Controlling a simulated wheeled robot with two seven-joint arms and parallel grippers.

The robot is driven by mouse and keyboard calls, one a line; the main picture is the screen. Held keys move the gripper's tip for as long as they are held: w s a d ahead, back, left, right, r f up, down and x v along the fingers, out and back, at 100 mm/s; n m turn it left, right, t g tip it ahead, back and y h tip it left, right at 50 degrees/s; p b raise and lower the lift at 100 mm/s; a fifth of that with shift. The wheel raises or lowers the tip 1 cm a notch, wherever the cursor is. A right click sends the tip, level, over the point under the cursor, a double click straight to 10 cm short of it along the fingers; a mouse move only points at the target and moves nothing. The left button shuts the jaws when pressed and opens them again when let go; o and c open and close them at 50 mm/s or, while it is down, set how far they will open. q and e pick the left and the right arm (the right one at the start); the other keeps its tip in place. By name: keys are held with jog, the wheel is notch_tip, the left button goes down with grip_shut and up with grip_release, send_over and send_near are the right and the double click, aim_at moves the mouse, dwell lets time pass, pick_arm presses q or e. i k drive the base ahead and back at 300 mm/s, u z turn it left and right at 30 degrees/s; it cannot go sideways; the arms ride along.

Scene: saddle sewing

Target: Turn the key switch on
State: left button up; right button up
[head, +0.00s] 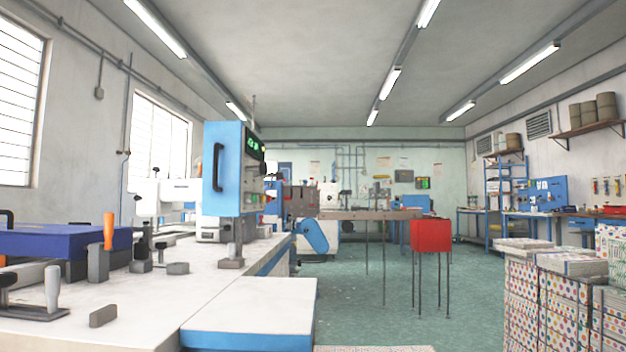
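No key switch can be made out in the head view. A blue machine housing (224,170) with a black handle stands upright on the white workbench at centre left. Its narrow right face carries a control panel (254,158) with a green lit display, seen at a steep angle. Small details on that panel are too small to tell. Neither of my grippers is in view.
The white workbench (130,300) fills the lower left, with an orange-handled clamp (109,232) and a blue block (50,241). A red box on legs (430,236) stands right of centre. Stacked patterned boxes (568,300) stand at right. Green floor (370,320) between is clear.

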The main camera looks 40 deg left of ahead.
aim_at(279, 175)
jog(key=z, duration=0.05)
jog(key=i, duration=2)
jog(key=u, duration=1.5)
jog(key=i, duration=0.5)
jog(key=u, duration=1.95)
